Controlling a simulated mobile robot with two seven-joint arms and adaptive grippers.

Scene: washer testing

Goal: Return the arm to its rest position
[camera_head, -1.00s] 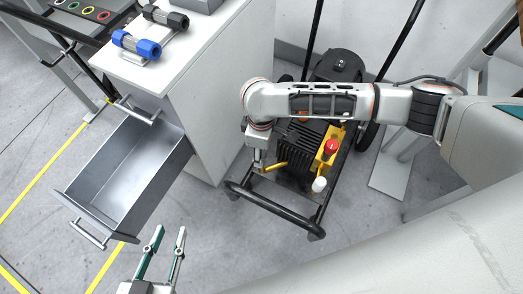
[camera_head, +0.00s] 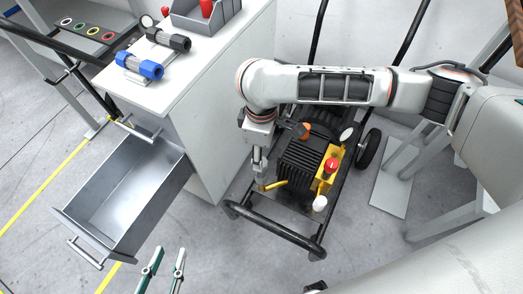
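My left gripper (camera_head: 165,266) shows at the bottom of the head view. Its two thin fingers stand apart with nothing between them, over the floor to the right of the open drawer. My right arm (camera_head: 345,84) comes in from the right and bends down at the elbow above the wheeled machine. Its lower part points down beside the machine's motor. The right fingertips (camera_head: 261,184) are small and partly hidden, and I cannot tell whether they are apart.
An empty metal drawer (camera_head: 122,193) stands pulled out of the white cabinet (camera_head: 215,110). Blue and black cylinders and a grey bin (camera_head: 205,18) are on top. A wheeled machine with a black handle bar (camera_head: 275,231) and red button (camera_head: 332,165) stands under my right arm. Bare floor lies front centre.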

